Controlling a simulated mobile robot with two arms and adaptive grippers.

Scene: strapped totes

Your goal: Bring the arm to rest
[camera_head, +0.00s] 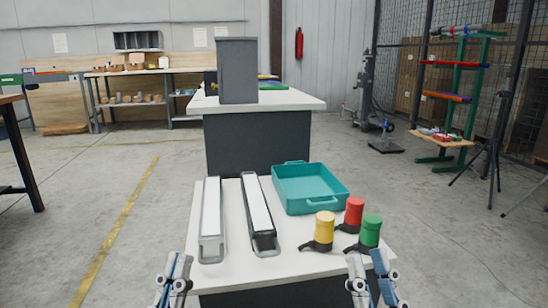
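My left gripper (175,268) is at the bottom left, just off the front left corner of the near white table (285,255). It looks open and empty, its two fingers pointing up in the picture. My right gripper (367,264) is at the bottom right, by the table's front right edge. Its fingers are spread apart with nothing between them. Neither gripper appears to touch anything. Both arms are mostly cut off by the lower edge of the picture.
On the near table are a grey-framed long case (211,215), a black-framed one (258,212), a teal tote (310,188), and yellow (324,228), red (354,212) and green (370,231) cylinders with dark handles. A second table (300,100) stands behind.

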